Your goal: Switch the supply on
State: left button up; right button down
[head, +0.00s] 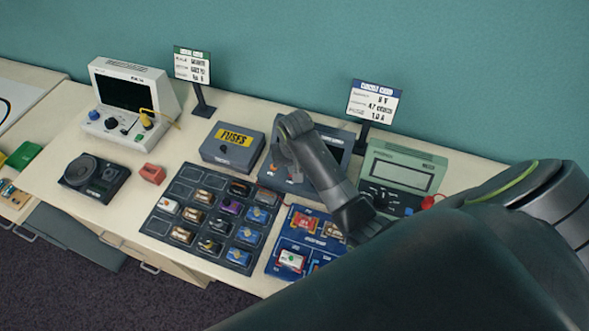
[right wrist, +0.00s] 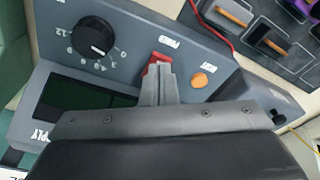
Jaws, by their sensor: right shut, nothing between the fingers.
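The supply is a dark grey-blue box with a sloped panel (head: 270,178), partly hidden behind my right arm in the head view. In the right wrist view its panel (right wrist: 190,58) shows a black dial (right wrist: 95,37), a red switch (right wrist: 152,70), an orange lamp (right wrist: 199,79) and a dark display (right wrist: 75,95). My right gripper is shut and empty, its fingertips (right wrist: 160,75) right at the red switch and covering part of it. I cannot tell whether they touch it. The display looks blank. My left gripper is not in view.
A fuses box (head: 232,145) stands left of the supply and a green meter (head: 400,175) right of it. A dark tray (head: 160,215) of several parts and a blue board (head: 290,240) lie in front. A sign (head: 372,105) stands behind. A red wire (right wrist: 212,28) runs near the panel.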

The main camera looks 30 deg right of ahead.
jog(key=shift+f, duration=0.35)
jog(key=shift+r, duration=0.1)
jog(key=shift+r+p, duration=0.85)
jog(key=shift+r, duration=2.55)
jog(key=shift+s, duration=0.1)
